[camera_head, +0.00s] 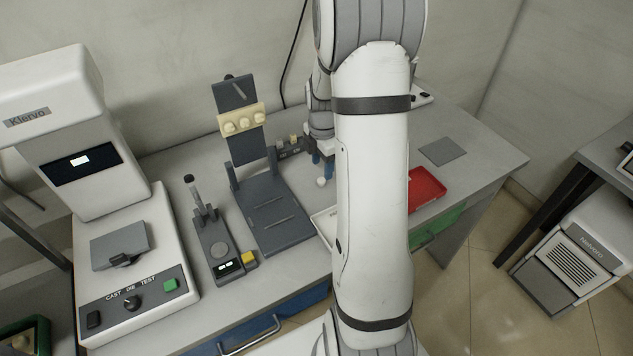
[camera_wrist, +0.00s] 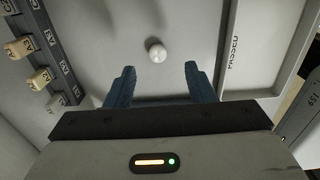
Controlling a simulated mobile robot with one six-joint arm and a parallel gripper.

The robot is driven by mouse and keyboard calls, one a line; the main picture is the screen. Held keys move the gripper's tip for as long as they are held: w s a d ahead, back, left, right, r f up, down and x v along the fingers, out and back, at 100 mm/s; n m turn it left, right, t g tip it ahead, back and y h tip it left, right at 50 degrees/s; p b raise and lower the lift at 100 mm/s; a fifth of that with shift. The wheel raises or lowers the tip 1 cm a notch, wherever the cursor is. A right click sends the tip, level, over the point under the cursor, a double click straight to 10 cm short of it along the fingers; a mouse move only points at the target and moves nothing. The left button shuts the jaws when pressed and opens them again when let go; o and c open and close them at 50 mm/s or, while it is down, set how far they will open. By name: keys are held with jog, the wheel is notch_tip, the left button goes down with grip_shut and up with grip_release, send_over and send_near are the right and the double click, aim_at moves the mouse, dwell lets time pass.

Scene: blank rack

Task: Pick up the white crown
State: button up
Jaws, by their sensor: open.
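The white crown (camera_head: 321,182) is a small, rounded white piece standing on the grey bench, just right of the dark stand's base. In the wrist view the crown (camera_wrist: 156,50) lies on bare surface ahead of the fingertips, roughly centred between them. My gripper (camera_wrist: 159,68) has two blue fingers spread wide with nothing between them. In the head view my gripper (camera_head: 322,162) points down close behind the crown, and my arm partly covers that area. The fingers appear apart from the crown.
A dark rack (camera_wrist: 62,62) with several tooth-like blocks runs along the left of the wrist view. A white tray (camera_wrist: 247,88) marked PASSED is on the right. A red tray (camera_head: 427,188) shows beyond my arm. A dark stand (camera_head: 268,212) is left of the crown.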

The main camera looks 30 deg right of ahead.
aim_at(323, 179)
jog(key=f, duration=0.5)
jog(key=shift+w+d+f+p, duration=0.15)
jog(key=shift+d+f+p, duration=0.05)
jog(key=shift+p, duration=0.1)
jog(key=c, duration=1.1)
